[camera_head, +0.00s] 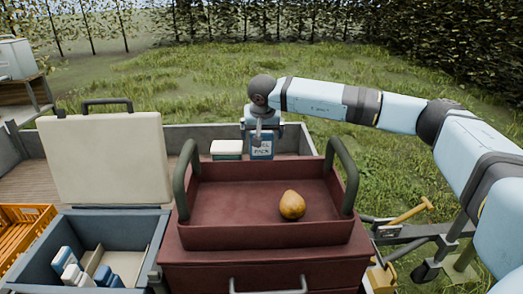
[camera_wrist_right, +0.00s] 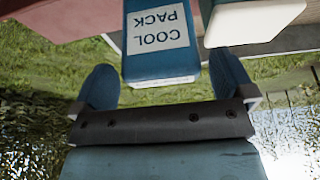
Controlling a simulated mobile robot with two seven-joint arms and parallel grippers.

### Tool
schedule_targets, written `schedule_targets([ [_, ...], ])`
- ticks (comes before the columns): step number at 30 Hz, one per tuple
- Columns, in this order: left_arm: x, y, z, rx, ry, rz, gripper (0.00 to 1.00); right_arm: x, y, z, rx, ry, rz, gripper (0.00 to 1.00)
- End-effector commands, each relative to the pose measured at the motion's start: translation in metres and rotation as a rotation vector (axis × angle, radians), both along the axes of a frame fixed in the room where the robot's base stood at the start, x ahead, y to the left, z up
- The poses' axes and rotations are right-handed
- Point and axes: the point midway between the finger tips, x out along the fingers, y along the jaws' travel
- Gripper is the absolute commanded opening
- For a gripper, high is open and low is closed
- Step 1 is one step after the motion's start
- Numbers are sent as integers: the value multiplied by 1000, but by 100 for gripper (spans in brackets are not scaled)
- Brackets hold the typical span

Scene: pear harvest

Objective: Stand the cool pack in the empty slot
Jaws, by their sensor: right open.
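The blue cool pack (camera_head: 261,150) with a white "COOL PACK" label stands upright behind the red tray, and it also shows in the right wrist view (camera_wrist_right: 160,68). My right gripper (camera_head: 262,132) is above it in the head view. In the right wrist view its fingers (camera_wrist_right: 162,82) are spread, one on each side of the pack's near end, with visible gaps. The open blue cool box (camera_head: 148,232) at the lower left holds several blue and white items (camera_head: 68,262) and has pale dividers. I cannot tell for sure which slot is empty. My left gripper is out of view.
A white-topped box (camera_head: 226,146) stands close left of the cool pack. A red tray (camera_head: 230,236) with a pear (camera_head: 292,205) and two raised handles lies in front. The cool box's lid (camera_head: 103,158) stands upright. An orange crate (camera_head: 22,222) is at far left.

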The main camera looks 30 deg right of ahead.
Motion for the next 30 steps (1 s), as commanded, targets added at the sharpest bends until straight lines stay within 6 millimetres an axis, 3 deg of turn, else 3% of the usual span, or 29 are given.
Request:
schedule_targets([
  [4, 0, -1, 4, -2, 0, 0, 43, 4, -2, -11, -1, -1, 0, 100],
  [11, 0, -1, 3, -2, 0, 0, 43, 5, -3, -13, 0, -1, 0, 100],
  [21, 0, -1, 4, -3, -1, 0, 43, 5, -3, -12, 1, -3, 0, 23],
  [30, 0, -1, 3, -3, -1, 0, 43, 5, -3, -9, 1, -3, 0, 23],
])
